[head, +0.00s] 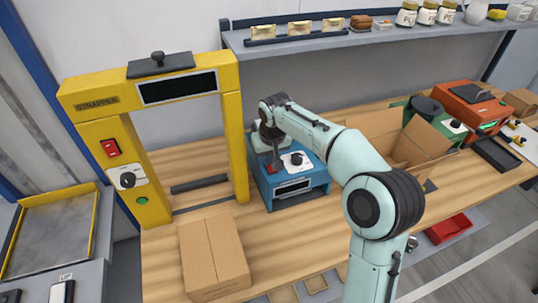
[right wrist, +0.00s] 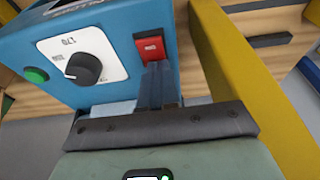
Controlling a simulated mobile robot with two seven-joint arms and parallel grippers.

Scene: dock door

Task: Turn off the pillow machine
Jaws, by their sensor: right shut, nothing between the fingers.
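The pillow machine appears to be the blue box (head: 308,186) on the workbench, beside the yellow strapper frame. In the right wrist view the blue box (right wrist: 112,22) shows a white dial plate with a black knob (right wrist: 84,69), a green button or lamp (right wrist: 36,75) and a red rocker switch (right wrist: 150,46). My left gripper is out of view.
The yellow strapper (head: 93,97) stands at the left with its own red switch (head: 111,147) and knob. A closed carton (head: 213,255) lies in front. An open carton (head: 418,150) and an orange machine (head: 470,105) stand to the right. A shelf (head: 345,37) runs behind.

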